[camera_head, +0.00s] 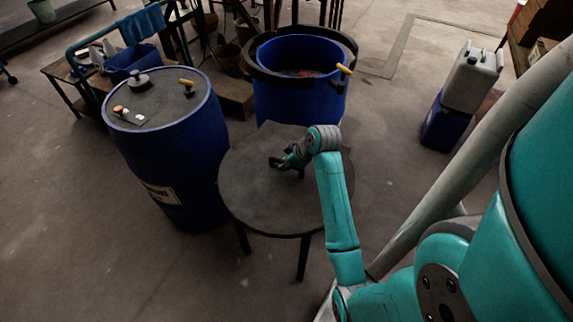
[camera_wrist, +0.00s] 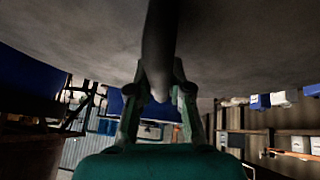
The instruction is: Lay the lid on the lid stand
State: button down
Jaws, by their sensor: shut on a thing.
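The lid (camera_head: 265,205) is a large dark grey disc in the middle of the head view. It lies flat over the lid stand, whose dark leg (camera_head: 304,258) shows below its front edge. I cannot tell whether the lid touches the stand top, which is mostly hidden. My gripper (camera_head: 281,162) is low over the lid, shut on its handle. In the wrist view, the fingers (camera_wrist: 157,92) are around the grey handle (camera_wrist: 158,50), and the lid's broad grey face (camera_wrist: 75,35) fills the top.
An open blue vat (camera_head: 282,103) with a black ring and yellow handle stands behind the stand. A closed blue drum (camera_head: 185,155) stands close on the left. A grey canister (camera_head: 471,80) sits on a blue one at the right. Floor is clear in front.

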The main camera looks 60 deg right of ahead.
jog(key=shift+f, duration=0.3)
jog(key=shift+f, duration=0.1)
jog(key=c, duration=1.1)
grip_release()
jog(key=shift+f, duration=0.1)
